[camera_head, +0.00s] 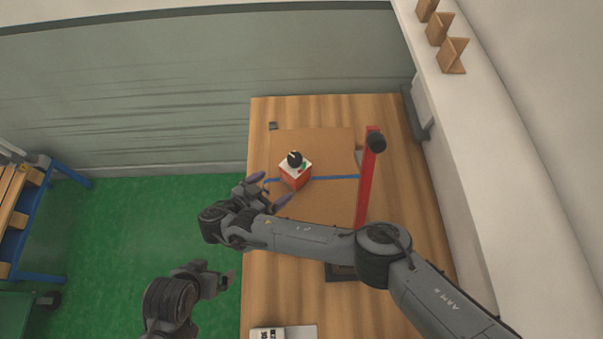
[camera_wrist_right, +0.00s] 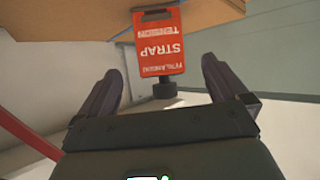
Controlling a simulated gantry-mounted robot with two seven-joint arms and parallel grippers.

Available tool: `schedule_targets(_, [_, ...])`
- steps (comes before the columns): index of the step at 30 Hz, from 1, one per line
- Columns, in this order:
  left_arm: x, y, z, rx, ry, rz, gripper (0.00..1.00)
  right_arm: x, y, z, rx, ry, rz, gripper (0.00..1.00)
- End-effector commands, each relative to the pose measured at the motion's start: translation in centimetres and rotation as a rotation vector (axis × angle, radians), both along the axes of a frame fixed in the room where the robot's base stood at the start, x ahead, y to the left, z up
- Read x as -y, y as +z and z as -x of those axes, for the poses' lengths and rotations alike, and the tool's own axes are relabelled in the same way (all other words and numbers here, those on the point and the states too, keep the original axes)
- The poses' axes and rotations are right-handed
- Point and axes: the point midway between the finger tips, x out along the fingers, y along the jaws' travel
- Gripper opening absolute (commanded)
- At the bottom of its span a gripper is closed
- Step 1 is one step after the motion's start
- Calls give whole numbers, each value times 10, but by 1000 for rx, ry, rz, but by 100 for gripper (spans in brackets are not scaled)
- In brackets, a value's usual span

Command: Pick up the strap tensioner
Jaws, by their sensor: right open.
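The strap tensioner is a small red box with a white top and a black knob (camera_head: 295,174), standing on the brown panel with a blue strap running by it. In the right wrist view its red label (camera_wrist_right: 158,42) reads STRAP TENSION, upside down. My right gripper (camera_head: 270,189) is open and empty, just left of and nearer than the box. In the wrist view its two fingers lie either side of the knob's line, with the box beyond the fingertips. My left gripper (camera_head: 222,281) hangs off the table's left side, its jaw state unclear.
The wooden table (camera_head: 283,109) carries the brown panel (camera_head: 310,142). A red upright post (camera_head: 368,178) with a black knob stands right of the tensioner. A white labelled item (camera_head: 268,334) lies at the near edge. A wall and ledge border the right; green floor lies left.

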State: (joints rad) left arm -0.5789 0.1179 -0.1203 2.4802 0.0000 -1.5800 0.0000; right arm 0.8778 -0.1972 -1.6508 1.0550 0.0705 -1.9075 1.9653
Motion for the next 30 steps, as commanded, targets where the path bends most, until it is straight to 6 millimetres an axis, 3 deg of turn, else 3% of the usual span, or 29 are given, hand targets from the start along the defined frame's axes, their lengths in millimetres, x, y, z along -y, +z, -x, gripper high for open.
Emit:
schedule_targets(5, [1,1,0,0,3,5,100,12,2,-14,69,-47,6,100])
schedule_targets(30, [-2,10,0,-1,-6,-8,100,63,-41,-67,67,-46,4,100])
